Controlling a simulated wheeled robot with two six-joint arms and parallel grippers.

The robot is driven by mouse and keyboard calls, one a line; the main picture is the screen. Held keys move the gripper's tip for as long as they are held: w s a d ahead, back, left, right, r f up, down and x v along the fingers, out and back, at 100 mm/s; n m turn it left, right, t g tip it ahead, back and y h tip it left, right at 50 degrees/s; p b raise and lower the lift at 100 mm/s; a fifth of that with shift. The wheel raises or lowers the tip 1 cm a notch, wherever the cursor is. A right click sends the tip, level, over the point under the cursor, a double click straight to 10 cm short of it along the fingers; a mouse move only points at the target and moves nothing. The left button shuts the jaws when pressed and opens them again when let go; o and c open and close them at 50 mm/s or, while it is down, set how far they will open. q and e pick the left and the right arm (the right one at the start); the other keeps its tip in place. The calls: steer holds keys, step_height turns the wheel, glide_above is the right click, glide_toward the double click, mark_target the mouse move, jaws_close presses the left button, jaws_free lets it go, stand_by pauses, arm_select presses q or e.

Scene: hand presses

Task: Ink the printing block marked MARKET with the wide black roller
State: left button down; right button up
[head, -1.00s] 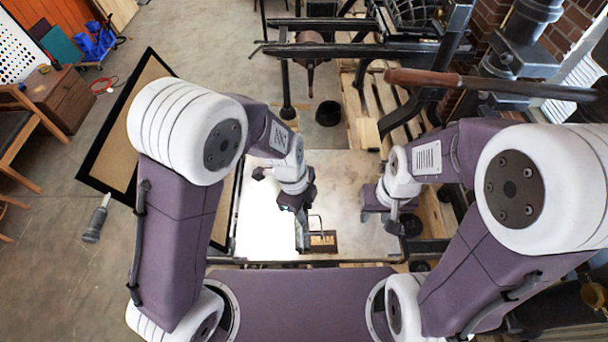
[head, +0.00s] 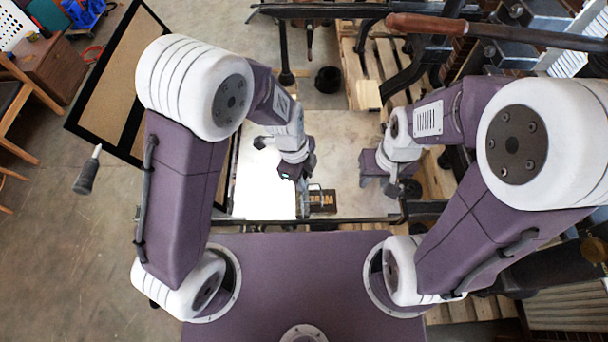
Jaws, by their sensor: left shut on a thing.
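The printing block (head: 323,201) lies on the pale table (head: 345,150) near its front edge. It looks dark with a few lighter letters; the full word is not readable, as its left part is covered. My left gripper (head: 302,181) is over the table beside the block's left end. It is shut on what looks like the roller (head: 304,206), whose thin frame shows beside the block. The roller is mostly hidden, and I cannot tell whether it touches the block. My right gripper (head: 391,188) hangs over the table's right side, apart from the block; its fingers are unclear.
A dark rail runs along the table's front edge. A black-framed board (head: 120,85) stands at the left. Press parts and a wooden-handled lever (head: 425,24) are at the back right, beside wooden pallets. The table's middle is clear.

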arm_select(q)
steer(key=shift+w, duration=0.3)
steer(key=shift+f, duration=0.1)
arm_select(e)
steer(key=shift+w+f, duration=0.1)
steer(key=shift+w, duration=0.2)
arm_select(q)
steer(key=shift+s+f, duration=0.1)
steer(key=shift+s, duration=0.1)
arm_select(e)
steer(key=shift+s+f, duration=0.1)
steer(key=shift+s, duration=0.1)
arm_select(q)
steer(key=shift+w+f+b, duration=0.1)
steer(key=shift+f+b, duration=0.15)
steer(key=shift+b, duration=0.25)
arm_select(e)
steer(key=shift+f, duration=0.35)
